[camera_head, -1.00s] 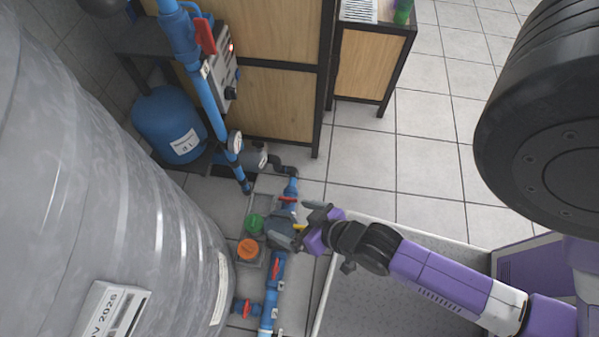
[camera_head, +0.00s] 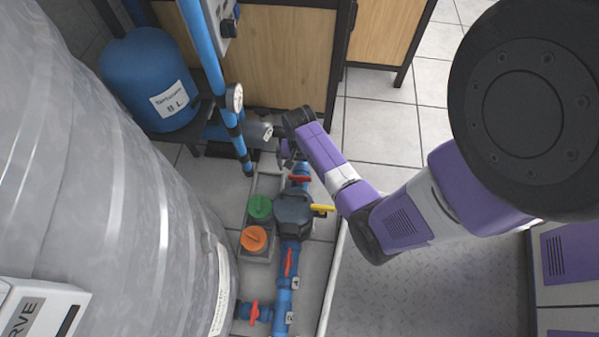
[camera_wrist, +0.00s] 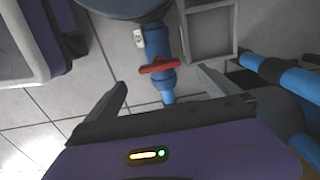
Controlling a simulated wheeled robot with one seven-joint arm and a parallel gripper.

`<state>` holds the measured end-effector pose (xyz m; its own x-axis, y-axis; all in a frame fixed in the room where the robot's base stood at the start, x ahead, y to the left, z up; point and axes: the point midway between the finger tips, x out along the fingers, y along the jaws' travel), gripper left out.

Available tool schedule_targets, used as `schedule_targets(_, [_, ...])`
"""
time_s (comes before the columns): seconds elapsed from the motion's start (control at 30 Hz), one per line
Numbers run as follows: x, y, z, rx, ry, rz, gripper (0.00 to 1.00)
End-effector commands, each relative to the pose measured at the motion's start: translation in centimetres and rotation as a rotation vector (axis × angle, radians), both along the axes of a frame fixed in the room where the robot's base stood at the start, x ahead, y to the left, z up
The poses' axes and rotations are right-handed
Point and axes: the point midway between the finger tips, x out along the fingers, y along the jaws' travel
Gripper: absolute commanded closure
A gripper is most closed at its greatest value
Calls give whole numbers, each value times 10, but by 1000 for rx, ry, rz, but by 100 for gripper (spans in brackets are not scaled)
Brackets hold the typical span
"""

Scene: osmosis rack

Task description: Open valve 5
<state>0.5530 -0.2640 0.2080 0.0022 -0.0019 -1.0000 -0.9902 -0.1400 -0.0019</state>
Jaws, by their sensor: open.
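A blue pipe valve with a red handle (camera_head: 300,178) stands just behind a dark round housing (camera_head: 294,212). The handle lies crosswise to its pipe. In the wrist view the red handle (camera_wrist: 160,67) shows ahead of my gripper, roughly between the fingers in the picture, on a blue pipe with a small white tag (camera_wrist: 139,38). I cannot read that tag, so I cannot tell the valve's number. My gripper (camera_wrist: 164,88) is open and empty, with the handle beyond its fingertips. In the head view my gripper (camera_head: 287,152) is above and behind the valve, partly hidden by my wrist.
More red handles sit on the nearer pipe (camera_head: 288,262) and on a side branch (camera_head: 254,312). A yellow handle (camera_head: 322,208) sticks out of the housing. Green (camera_head: 259,207) and orange (camera_head: 254,238) caps are beside it. A large grey tank (camera_head: 110,180) fills the left.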

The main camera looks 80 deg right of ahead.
Motion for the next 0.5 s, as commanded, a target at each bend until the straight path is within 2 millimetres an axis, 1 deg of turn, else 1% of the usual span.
schedule_targets(0.17, [-1,-1,-23,5,5,-5,0])
schedule_targets(0.3, [-1,-1,-46,3,5,-4,0])
schedule_targets(0.4, [-1,-1,-60,4,4,-3,0])
schedule_targets(0.5, [-1,-1,-69,2,2,-3,0])
